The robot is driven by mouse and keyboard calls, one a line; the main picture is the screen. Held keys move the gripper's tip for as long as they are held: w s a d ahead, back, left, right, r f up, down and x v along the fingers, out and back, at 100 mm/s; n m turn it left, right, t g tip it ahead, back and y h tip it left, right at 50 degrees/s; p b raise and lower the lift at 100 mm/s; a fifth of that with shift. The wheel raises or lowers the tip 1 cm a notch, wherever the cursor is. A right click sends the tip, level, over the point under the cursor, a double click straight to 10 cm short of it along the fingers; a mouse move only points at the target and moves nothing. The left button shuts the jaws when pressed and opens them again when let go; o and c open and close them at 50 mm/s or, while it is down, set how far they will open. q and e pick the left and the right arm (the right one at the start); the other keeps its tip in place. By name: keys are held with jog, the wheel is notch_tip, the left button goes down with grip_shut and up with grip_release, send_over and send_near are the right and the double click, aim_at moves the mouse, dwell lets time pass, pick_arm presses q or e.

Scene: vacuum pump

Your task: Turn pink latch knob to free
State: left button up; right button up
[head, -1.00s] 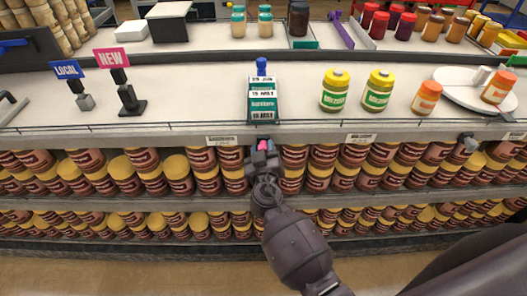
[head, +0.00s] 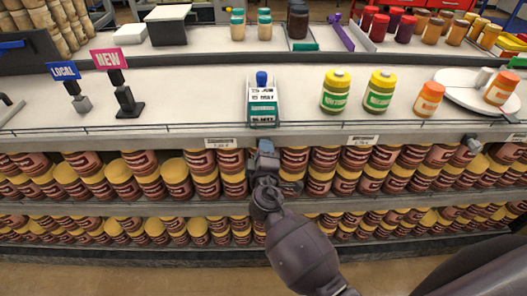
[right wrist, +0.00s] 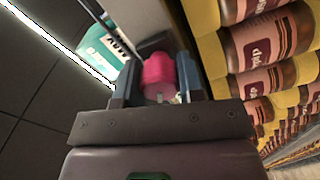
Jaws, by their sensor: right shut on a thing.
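The pink latch knob (right wrist: 159,76) shows in the right wrist view between the two fingers of my right gripper (right wrist: 160,85), which is shut on it. In the head view my right gripper (head: 265,150) is at the shelf's front edge, just below the teal and white box (head: 263,107), and the knob is hidden there. The box has a blue knob (head: 262,78) at its back end and printed labels on top. Part of the box also shows in the right wrist view (right wrist: 100,50). My left gripper is not in view.
Yellow-lidded jars (head: 336,92) and an orange jar (head: 428,98) stand on the counter (head: 200,95) to the right. Sign stands (head: 126,98) are at left. Rows of brown jars (head: 150,183) fill the shelves below, close to my gripper.

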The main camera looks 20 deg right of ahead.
jog(key=n+p, duration=0.1)
jog(key=n, duration=0.3)
jog(key=shift+n, duration=0.6)
jog(key=o, duration=0.9)
jog(key=b+v, duration=0.1)
jog(key=v, duration=1)
jog(key=shift+w, duration=0.1)
